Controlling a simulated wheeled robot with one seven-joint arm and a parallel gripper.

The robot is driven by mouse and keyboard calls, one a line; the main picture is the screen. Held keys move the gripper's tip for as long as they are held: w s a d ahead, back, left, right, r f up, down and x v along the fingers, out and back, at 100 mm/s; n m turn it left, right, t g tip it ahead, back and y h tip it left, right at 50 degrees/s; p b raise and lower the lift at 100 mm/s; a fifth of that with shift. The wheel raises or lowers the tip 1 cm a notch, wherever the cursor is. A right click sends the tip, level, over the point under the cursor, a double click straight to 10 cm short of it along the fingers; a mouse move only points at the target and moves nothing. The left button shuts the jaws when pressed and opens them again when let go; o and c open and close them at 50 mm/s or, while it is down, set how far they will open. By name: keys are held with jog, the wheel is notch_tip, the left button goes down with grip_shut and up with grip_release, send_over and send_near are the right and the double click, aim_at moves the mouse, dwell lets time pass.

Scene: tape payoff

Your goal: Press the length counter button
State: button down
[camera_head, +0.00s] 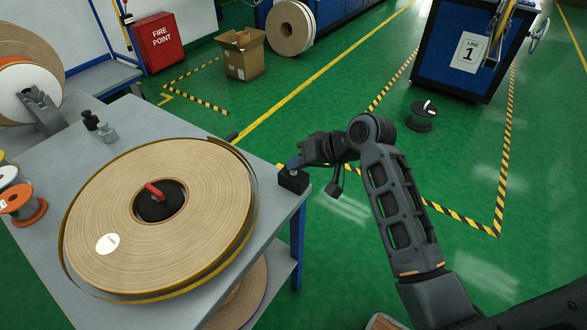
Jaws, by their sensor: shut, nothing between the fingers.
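A small black box (293,181), which looks like the length counter, sits at the right corner of the grey table. A small bluish part shows above it, where my gripper's end overlaps it, so the button itself is not clearly visible. My gripper (294,163) is shut and empty. It reaches in from the right, just above the box. I cannot tell whether it touches the button.
A large tan tape roll (205,190) with a red-handled hub fills most of the table (50,165). Small dark and grey weights (107,133) stand behind it. Orange and white spools (22,205) are at left. Green floor right of the table is mostly open.

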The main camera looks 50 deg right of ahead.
jog(key=shift+r+p, duration=0.75)
notch_tip(320, 180, up, 5)
jog(key=p, duration=0.5)
dwell(0.8)
